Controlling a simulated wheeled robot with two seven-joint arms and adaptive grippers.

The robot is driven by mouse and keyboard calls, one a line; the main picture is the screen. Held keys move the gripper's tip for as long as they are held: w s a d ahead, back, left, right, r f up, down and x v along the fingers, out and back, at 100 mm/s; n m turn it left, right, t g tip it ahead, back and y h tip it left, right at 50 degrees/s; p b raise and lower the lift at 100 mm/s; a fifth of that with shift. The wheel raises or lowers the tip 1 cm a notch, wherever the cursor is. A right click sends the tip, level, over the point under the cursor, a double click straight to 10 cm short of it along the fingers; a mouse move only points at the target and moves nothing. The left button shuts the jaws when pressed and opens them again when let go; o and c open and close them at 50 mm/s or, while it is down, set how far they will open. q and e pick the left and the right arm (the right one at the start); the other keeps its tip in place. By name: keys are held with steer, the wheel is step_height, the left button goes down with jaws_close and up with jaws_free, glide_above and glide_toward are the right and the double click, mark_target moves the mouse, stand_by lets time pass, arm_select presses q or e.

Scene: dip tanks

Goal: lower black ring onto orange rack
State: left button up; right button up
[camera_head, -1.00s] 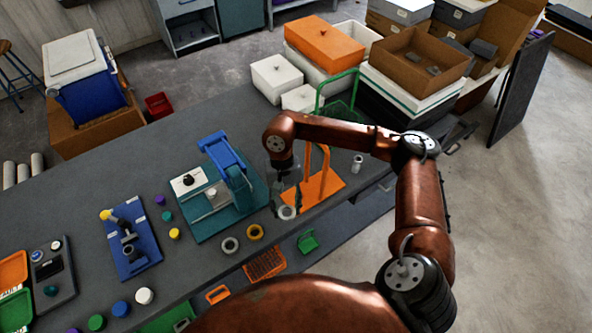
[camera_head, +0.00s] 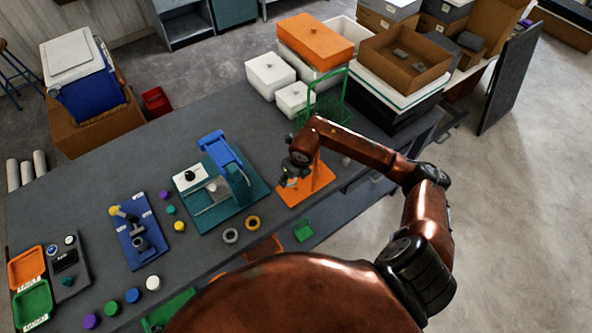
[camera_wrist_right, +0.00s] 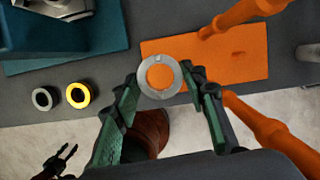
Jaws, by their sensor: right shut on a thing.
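My right gripper (camera_head: 287,178) is shut on a ring (camera_wrist_right: 146,90) that looks light grey rather than black. In the right wrist view the ring sits between the fingertips, and orange shows through its hole. The orange rack (camera_head: 320,182) has a flat plate and an upright frame; in the wrist view its plate (camera_wrist_right: 240,62) lies behind and right of the ring. The ring appears over the plate's left part; I cannot tell its height or whether it touches. A dark claw low in the wrist view, apparently my left gripper (camera_wrist_right: 67,150), has its fingers apart.
A grey ring (camera_head: 231,236) and a yellow ring (camera_head: 253,223) lie on the table left of the rack. A teal-based press (camera_head: 225,206) stands beyond them. A green wire basket (camera_head: 329,110) and white boxes (camera_head: 270,76) are behind. The table's front edge is close to the rack.

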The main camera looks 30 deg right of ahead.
mark_target(296, 187)
steer(key=d+m, duration=0.1)
steer(key=m, duration=0.1)
steer(key=d+m+h, duration=0.1)
steer(key=m, duration=0.1)
steer(key=shift+w+r+p, duration=0.1)
steer(key=shift+w+p, duration=0.1)
steer(key=shift+p, duration=0.15)
steer(key=shift+d+m, duration=0.25)
steer(key=shift+m, duration=0.05)
steer(key=shift+f+b, duration=0.55)
steer(key=shift+f, duration=0.5)
steer(key=shift+f+b, duration=0.8)
steer(key=shift+f, duration=0.7)
arm_select(q)
steer(key=shift+s+d+f, duration=0.1)
steer(key=shift+s+f, duration=0.6)
steer(key=shift+f, duration=0.15)
steer(key=shift+s, duration=0.15)
steer(key=shift+f+b, duration=0.25)
steer(key=shift+b, duration=0.05)
arm_select(e)
steer(key=shift+w, duration=0.1)
arm_select(q)
steer(key=shift+f+b, duration=0.95)
steer(key=shift+f, duration=0.05)
arm_select(e)
steer(key=shift+f, duration=1.05)
